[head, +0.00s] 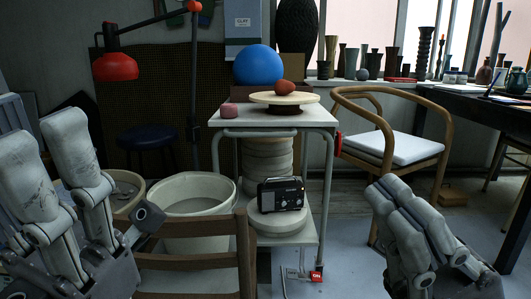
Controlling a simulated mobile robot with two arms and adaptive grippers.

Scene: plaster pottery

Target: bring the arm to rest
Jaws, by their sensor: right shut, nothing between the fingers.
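My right gripper (398,205) is at the lower right in the head view. Its pale grey fingers lie close together, shut with nothing between them. It is in front of the wooden armchair and apart from it. My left gripper (52,160) is at the left edge, its pale fingers pointing up and standing apart, with nothing seen held. Its wrist is partly cut off by the picture edge.
A white table (275,117) bears a blue ball (258,65) and a round board (284,98) with a reddish lump (285,87). A black radio (281,195) sits below. A chair back (190,262), bucket (195,185), red lamp (115,66) and armchair (397,146) stand nearby.

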